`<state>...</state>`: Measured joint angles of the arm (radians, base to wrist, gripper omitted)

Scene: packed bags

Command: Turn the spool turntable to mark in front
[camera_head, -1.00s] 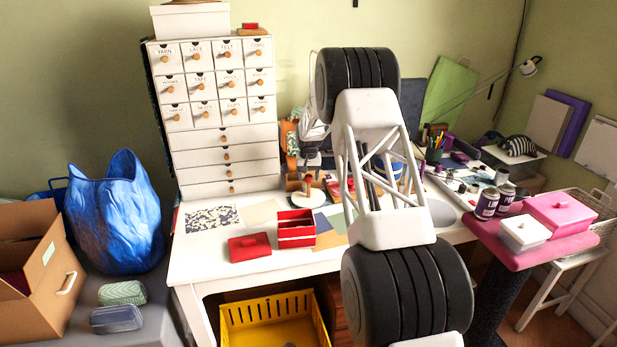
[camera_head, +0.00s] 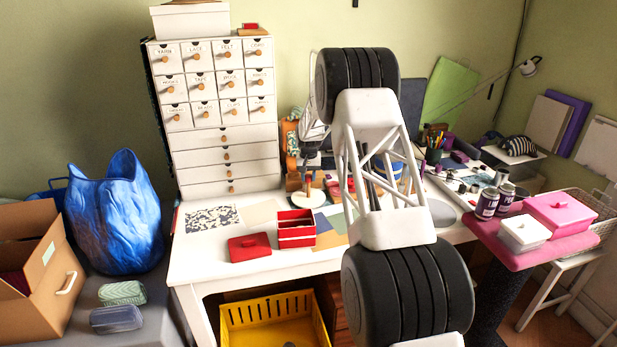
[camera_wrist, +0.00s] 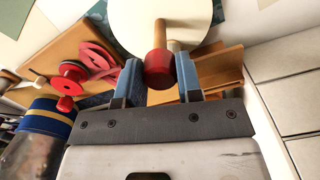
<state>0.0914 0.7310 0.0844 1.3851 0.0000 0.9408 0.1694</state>
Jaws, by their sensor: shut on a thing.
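The spool turntable is a pale round disc (camera_wrist: 145,22) at the top of the wrist view. In the head view its white disc (camera_head: 299,204) sits on the table, left of my arm and partly covered. A wooden peg with a red end (camera_wrist: 158,68) stands out from the disc toward the wrist camera. My gripper (camera_wrist: 158,76) has its blue fingers on either side of the red end and is shut on it. The fingertips are hidden behind my arm in the head view. I cannot make out a mark on the disc.
A wooden stand (camera_wrist: 218,72) lies close by the right finger. A red spool (camera_wrist: 68,76) and a blue-banded jar (camera_wrist: 48,118) are left of the gripper. The drawer cabinet (camera_head: 222,140) stands left of the turntable. An open red box (camera_head: 296,236) stands in front.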

